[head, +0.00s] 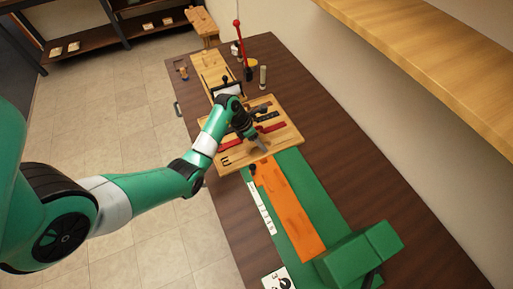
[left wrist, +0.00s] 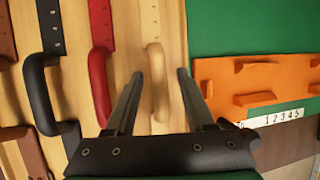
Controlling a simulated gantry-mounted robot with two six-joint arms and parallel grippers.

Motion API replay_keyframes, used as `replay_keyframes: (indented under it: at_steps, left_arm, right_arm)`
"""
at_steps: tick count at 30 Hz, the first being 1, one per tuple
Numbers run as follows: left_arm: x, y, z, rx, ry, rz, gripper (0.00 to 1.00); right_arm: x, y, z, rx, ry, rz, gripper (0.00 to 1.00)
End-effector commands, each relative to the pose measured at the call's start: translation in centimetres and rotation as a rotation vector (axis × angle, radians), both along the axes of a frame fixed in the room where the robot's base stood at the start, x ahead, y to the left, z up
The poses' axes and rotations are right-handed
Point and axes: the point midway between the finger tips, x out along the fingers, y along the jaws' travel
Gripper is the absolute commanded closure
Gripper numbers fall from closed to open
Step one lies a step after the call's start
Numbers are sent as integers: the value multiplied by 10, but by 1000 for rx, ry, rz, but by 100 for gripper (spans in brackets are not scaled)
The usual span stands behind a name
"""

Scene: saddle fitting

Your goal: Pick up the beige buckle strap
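The beige buckle strap (left wrist: 158,88) lies on the light wooden board (left wrist: 178,20) in the left wrist view, with a numbered flat part at the top and a raised curved loop below. My left gripper (left wrist: 160,73) is open, with one finger on each side of the loop and nothing clamped. In the head view my left gripper (head: 258,144) points down at the near right part of the board (head: 208,157), and I cannot make out the beige strap there. My right gripper is not in view.
A red strap (left wrist: 100,65) and a black strap (left wrist: 42,90) lie left of the beige one. An orange piece (head: 290,205) lies on a green mat (head: 312,190) beside the board. A red-handled lever (head: 239,45) stands at the far end. Bare tabletop (head: 345,150) shows at the right.

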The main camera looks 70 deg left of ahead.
Motion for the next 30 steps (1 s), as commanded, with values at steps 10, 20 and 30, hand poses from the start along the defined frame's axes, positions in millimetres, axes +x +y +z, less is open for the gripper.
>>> replay_keyframes:
  at_steps: [10, 20, 30]
  left_arm:
    - [0, 0, 0, 0, 0, 0, 100]
    - [0, 0, 0, 0, -1, 0, 100]
    - [1, 1, 32, 2, -4, -1, 100]
  right_arm:
    - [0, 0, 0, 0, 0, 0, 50]
    - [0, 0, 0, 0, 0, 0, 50]
    - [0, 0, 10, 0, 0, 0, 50]
